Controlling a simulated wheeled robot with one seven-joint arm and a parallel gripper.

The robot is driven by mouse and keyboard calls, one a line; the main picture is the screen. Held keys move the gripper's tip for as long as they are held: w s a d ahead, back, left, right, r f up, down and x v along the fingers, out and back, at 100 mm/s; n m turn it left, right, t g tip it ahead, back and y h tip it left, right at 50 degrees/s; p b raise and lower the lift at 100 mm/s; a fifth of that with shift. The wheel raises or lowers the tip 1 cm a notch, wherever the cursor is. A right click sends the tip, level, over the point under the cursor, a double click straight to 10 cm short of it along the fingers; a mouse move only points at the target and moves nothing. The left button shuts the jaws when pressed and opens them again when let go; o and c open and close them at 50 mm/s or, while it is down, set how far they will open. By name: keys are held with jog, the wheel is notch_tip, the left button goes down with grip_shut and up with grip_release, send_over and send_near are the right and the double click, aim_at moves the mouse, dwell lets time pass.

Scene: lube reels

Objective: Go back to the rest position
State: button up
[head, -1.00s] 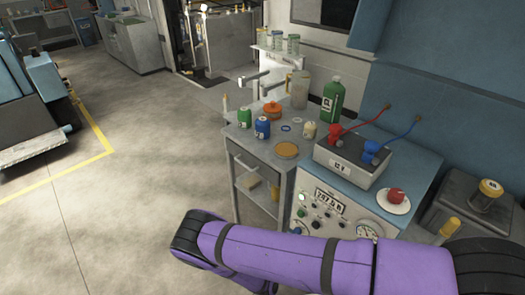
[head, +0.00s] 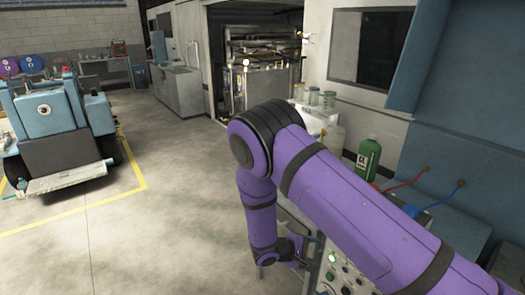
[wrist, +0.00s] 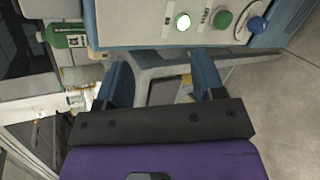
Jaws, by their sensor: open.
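My purple arm (head: 330,200) crosses the right half of the head view, with its elbow raised and the forearm hanging down. My gripper (wrist: 162,78) shows in the wrist view with its two blue fingers apart and nothing between them. In the head view its fingers cannot be made out at the low end of the forearm. In the wrist view the panel with a lit button and knobs (wrist: 200,22) lies beyond the fingers.
A green bottle (head: 368,158) stands behind my arm, and it also shows in the wrist view (wrist: 62,35). My arm hides most of the cart and bench. A blue machine (head: 60,125) stands at left inside a yellow floor line. The floor between is clear.

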jog(key=s+d+r+m+g+y, duration=0.15)
jog(key=d+r, duration=0.25)
jog(key=r, duration=0.7)
jog(key=s+d+r+m+g+y, duration=0.1)
jog(key=s+d+r+m+y, duration=0.2)
jog(key=r, duration=0.8)
jog(key=s+d+r+m+g+y, duration=0.2)
jog(key=d+r+m, duration=0.15)
jog(key=r, duration=0.75)
jog(key=s+d+r+m+t+y, duration=0.1)
jog(key=s+d+r+t+y, duration=0.1)
jog(key=s+r, duration=0.5)
jog(key=s+d+r+m+t+y, duration=0.1)
jog(key=s+d+r+t+y, duration=0.1)
jog(key=s+r, duration=0.6)
jog(key=shift+s+d+t+y, duration=0.25)
jog(key=shift+s+t+y, duration=0.35)
jog(key=shift+s, duration=3.1)
jog(key=shift+c, duration=0.3)
